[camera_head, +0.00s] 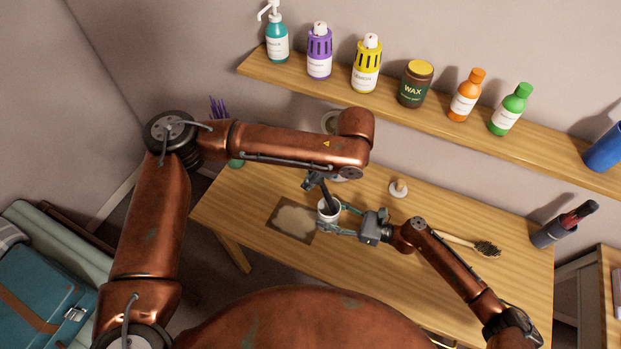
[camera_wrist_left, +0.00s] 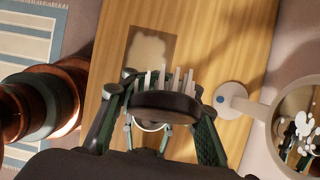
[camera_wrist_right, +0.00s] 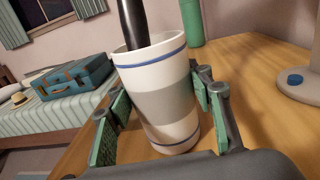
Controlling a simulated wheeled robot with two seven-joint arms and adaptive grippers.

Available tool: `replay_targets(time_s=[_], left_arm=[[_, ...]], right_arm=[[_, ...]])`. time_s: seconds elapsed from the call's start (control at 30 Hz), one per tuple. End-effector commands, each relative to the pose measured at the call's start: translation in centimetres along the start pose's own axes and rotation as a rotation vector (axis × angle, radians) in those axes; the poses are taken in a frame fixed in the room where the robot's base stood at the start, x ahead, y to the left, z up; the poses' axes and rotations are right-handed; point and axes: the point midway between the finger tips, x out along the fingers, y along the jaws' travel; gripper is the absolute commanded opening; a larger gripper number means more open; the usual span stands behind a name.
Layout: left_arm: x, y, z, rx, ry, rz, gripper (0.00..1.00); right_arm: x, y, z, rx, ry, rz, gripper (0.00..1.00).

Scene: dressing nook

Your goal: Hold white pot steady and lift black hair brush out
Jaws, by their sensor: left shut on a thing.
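The white pot (camera_head: 327,213) stands on the table near the mat. In the right wrist view the pot (camera_wrist_right: 160,100) has blue bands and a grey stripe. The black hair brush (camera_head: 326,199) leans up out of the pot; its dark handle (camera_wrist_right: 131,25) passes above the rim. My left gripper (camera_wrist_left: 158,105) is shut on the brush near its black head with pale bristles, above the pot. My right gripper (camera_wrist_right: 163,108) has a finger on each side of the pot, low over the table; whether the pads press on it is unclear. The handle's lower end is hidden inside the pot.
A dark-edged beige mat (camera_head: 280,210) lies left of the pot. A dark holder (camera_head: 548,235) stands far right. A shelf (camera_head: 300,80) with several bottles runs behind.

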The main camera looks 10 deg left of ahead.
Motion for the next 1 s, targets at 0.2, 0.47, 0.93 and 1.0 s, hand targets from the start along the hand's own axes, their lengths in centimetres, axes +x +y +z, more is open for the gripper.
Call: replay_targets(time_s=[0.2,0.47,0.93,1.0], left_arm=[[0.0,0.0,0.0,0.0,0.0,0.0,0.0],[0.0,0.0,0.0,0.0,0.0,0.0,0.0],[0.0,0.0,0.0,-0.001,0.0,0.0,0.0],[0.0,0.0,0.0,-0.001,0.0,0.0,0.0]], right_arm=[[0.0,0.0,0.0,0.0,0.0,0.0,0.62],[0.0,0.0,0.0,0.0,0.0,0.0,0.68],[-5.6,0.0,-0.1,0.002,0.002,-0.003,0.68],[-7.1,0.0,0.0,0.001,0.002,-0.003,0.68]])
